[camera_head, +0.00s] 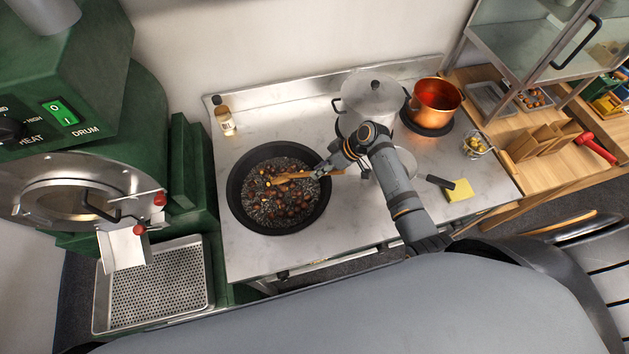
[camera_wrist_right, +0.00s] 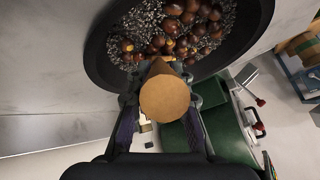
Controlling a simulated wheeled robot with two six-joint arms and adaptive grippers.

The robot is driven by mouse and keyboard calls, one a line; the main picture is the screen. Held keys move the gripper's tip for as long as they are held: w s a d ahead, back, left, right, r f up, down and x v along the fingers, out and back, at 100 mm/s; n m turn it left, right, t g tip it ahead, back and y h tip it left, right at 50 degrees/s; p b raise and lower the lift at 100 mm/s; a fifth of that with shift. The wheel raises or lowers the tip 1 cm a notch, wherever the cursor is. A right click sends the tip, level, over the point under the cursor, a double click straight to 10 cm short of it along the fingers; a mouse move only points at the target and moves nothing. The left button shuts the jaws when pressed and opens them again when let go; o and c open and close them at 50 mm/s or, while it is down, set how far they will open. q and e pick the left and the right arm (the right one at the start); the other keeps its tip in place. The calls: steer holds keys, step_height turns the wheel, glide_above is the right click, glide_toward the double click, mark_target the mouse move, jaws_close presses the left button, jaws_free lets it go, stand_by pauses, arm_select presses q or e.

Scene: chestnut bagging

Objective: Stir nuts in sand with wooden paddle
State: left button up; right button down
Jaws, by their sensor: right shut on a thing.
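A wide black pan (camera_head: 237,200) stands on the marble counter, holding dark grainy sand and many brown chestnuts (camera_head: 290,208). My right gripper (camera_head: 322,172) is at the pan's right rim, shut on the handle of the wooden paddle (camera_head: 292,177). The paddle reaches left into the pan, its far end among the nuts. In the right wrist view, the round handle end (camera_wrist_right: 165,97) sits between my fingers and hides most of the paddle; the pan (camera_wrist_right: 100,62) with chestnuts (camera_wrist_right: 172,27) lies beyond. My left gripper is not in view.
A steel lidded pot (camera_head: 368,98) and a copper pot (camera_head: 435,98) stand behind my right arm. A bottle (camera_head: 225,120) stands behind the pan. A green roasting machine (camera_head: 100,120) borders the left.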

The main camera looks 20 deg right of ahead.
steer(key=shift+w+d, duration=0.2)
steer(key=shift+d, duration=0.95)
step_height(320, 180, up, 12)
steer(key=p, duration=0.3)
stand_by(0.7)
